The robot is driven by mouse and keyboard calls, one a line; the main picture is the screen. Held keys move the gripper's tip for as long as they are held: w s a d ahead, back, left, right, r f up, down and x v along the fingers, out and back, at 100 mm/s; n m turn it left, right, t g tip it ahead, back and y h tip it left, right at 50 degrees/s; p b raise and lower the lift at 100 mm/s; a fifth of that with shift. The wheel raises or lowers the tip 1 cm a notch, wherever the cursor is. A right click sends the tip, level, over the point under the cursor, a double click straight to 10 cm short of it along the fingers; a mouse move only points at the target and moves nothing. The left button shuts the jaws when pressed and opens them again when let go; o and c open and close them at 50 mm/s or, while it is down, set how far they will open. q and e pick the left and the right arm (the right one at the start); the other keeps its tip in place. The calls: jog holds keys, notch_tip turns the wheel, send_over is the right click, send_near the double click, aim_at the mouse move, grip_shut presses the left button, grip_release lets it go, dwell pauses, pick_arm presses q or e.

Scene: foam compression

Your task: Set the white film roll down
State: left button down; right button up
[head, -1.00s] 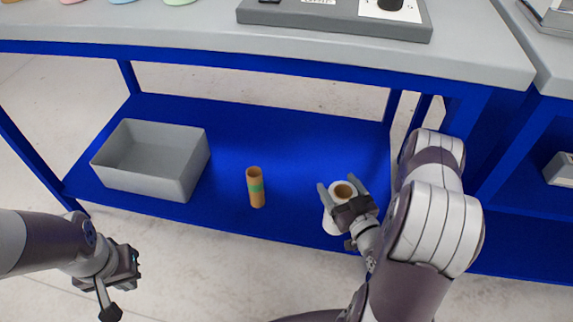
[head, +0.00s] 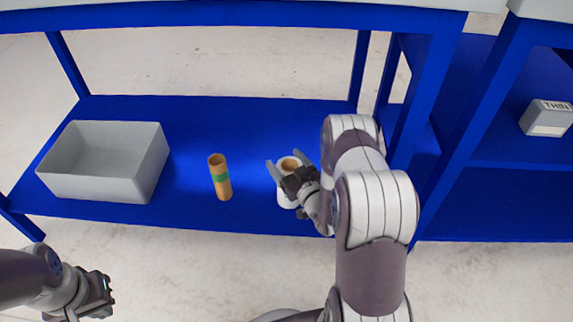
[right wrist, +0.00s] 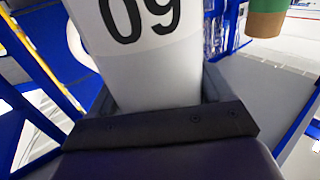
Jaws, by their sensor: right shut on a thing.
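The white film roll (head: 284,196) is upright, with a brown core showing at its top, over the right part of the blue lower shelf (head: 255,125). My right gripper (head: 284,160) is shut on it, one finger on each side. I cannot tell whether its base touches the shelf. In the right wrist view the roll (right wrist: 150,70) fills the space between the fingers and shows a black "09". My left gripper (head: 100,294) is at the lower left, away from the shelf and partly cut off; its opening is unclear.
A brown tube with a green band (head: 220,178) stands left of the roll. A grey open bin (head: 105,165) is at the shelf's left. A small labelled box (head: 546,118) sits on the right-hand unit. The shelf behind the tube and roll is clear.

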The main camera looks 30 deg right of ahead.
jog(key=shift+f, duration=0.15)
jog(key=o, duration=1.7)
jog(key=shift+r, duration=0.2)
jog(key=shift+s+r+p, duration=0.1)
jog(key=shift+s+p, duration=0.2)
jog(key=shift+s, duration=0.05)
jog(key=s+p, duration=0.4)
jog(key=s, duration=0.7)
jog(key=shift+s+d, duration=0.2)
jog(key=shift+w, duration=0.1)
